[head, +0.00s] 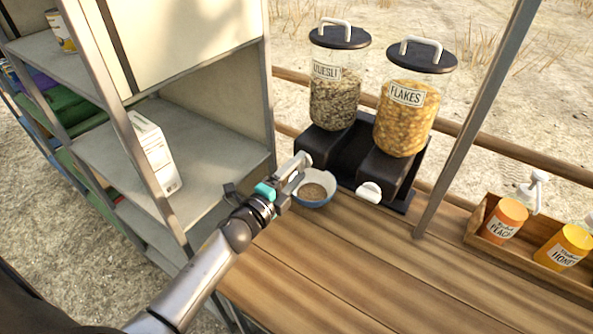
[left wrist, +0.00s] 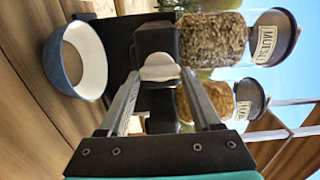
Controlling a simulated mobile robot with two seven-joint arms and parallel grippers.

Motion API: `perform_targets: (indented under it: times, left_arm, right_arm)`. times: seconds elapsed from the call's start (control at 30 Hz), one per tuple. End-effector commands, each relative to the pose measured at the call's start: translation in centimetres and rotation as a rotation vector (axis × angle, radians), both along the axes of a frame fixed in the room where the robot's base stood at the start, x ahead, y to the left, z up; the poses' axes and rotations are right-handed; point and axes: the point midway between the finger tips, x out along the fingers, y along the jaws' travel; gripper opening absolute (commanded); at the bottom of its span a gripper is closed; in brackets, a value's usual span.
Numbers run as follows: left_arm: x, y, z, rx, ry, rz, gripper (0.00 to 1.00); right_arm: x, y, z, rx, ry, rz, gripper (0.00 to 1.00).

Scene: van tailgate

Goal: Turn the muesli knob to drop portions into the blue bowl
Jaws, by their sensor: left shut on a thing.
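The muesli dispenser (head: 335,97) is a clear jar with a dark lid and a MUESLI label, on a black base. Its white knob (left wrist: 158,68) sits between the fingertips of my left gripper (head: 300,165) and is mostly hidden by them in the head view. My left gripper (left wrist: 161,78) is shut on this knob. The blue bowl (head: 315,200), white inside, stands on the wooden counter just below and beside the gripper. Brown muesli (head: 312,192) lies in the bottom of the bowl. The bowl (left wrist: 55,72) also shows in the left wrist view. My right gripper is out of view.
The flakes dispenser (head: 406,115) with its white knob (head: 369,192) stands right of the muesli one. A metal shelf unit (head: 225,150) stands at the left. The front counter is clear.

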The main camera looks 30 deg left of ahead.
Motion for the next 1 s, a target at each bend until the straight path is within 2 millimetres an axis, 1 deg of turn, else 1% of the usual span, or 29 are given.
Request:
perform_targets:
  times: [0.5, 0.53, 0.77, 1.0]
  left_arm:
    - [-0.02, 0.01, -0.03, 0.018, -0.002, 0.0, 0.09]
    - [-0.02, 0.01, -0.03, 0.018, -0.002, 0.0, 0.68]
    - [-0.01, 0.01, -0.03, 0.017, -0.001, 0.0, 0.94]
    - [-0.03, 0.01, -0.03, 0.017, -0.001, 0.0, 0.95]
  right_arm:
    - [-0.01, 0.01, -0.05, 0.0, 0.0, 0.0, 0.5]
    - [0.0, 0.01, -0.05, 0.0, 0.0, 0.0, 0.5]
    - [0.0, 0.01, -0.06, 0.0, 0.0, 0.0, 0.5]
    - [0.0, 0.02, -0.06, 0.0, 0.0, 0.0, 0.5]
